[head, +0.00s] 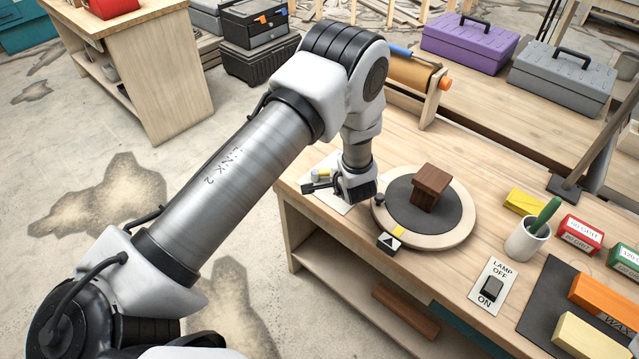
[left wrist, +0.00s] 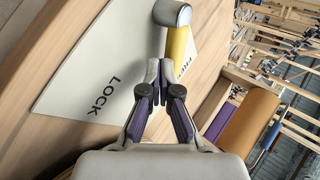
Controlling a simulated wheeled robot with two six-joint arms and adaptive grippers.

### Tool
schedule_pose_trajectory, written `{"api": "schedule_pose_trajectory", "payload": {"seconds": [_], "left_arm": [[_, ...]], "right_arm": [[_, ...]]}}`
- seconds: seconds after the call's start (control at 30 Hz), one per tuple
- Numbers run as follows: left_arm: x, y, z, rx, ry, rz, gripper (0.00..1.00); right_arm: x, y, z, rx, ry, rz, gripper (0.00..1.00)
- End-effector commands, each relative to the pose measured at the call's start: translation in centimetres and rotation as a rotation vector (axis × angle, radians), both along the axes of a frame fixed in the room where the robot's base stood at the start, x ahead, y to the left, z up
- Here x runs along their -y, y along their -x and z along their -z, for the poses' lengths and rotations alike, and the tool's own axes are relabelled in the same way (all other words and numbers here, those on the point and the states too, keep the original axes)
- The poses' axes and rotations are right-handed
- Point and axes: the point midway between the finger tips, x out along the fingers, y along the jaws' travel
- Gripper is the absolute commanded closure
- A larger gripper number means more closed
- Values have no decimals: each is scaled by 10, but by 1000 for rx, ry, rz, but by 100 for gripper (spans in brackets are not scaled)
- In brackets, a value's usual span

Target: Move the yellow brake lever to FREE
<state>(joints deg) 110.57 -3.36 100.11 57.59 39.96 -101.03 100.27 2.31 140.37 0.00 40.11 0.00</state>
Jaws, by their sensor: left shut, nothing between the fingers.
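The yellow brake lever (head: 322,174) sits at the left end of the bench, on a pale plate (head: 340,207). In the left wrist view the lever (left wrist: 180,48) has a rounded grey end (left wrist: 172,12) and lies by the word FREE, partly covering it. The word LOCK (left wrist: 103,95) shows clear on the other side of the plate. My left gripper (head: 312,187) is low over the plate, close to the lever. In the left wrist view its fingertips (left wrist: 160,68) are together and empty, just beside the yellow part. Whether they touch it I cannot tell. My right gripper is not in view.
A round turntable (head: 462,222) with a brown wooden block (head: 430,187) stands right of my gripper. A roller on a wooden stand (head: 432,95) is behind. A cup (head: 527,240), a lamp switch (head: 492,287) and small boxes are farther right.

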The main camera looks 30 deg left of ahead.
Motion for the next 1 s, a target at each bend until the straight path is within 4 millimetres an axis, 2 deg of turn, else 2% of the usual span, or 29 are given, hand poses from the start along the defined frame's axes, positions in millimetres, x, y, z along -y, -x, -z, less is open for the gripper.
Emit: {"api": "schedule_pose_trajectory", "payload": {"seconds": [0.03, 0.27, 0.7, 1.0], "left_arm": [[0, -5, -5, 2, 1, -39, 100], [-5, -20, -3, 3, 0, -250, 100], [-15, -35, 0, 0, -1, -248, 100], [-18, -38, 0, -1, -1, -248, 100]], "right_arm": [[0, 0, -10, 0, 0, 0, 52], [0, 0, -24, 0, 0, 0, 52], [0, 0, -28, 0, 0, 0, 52], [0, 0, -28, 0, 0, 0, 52]]}}
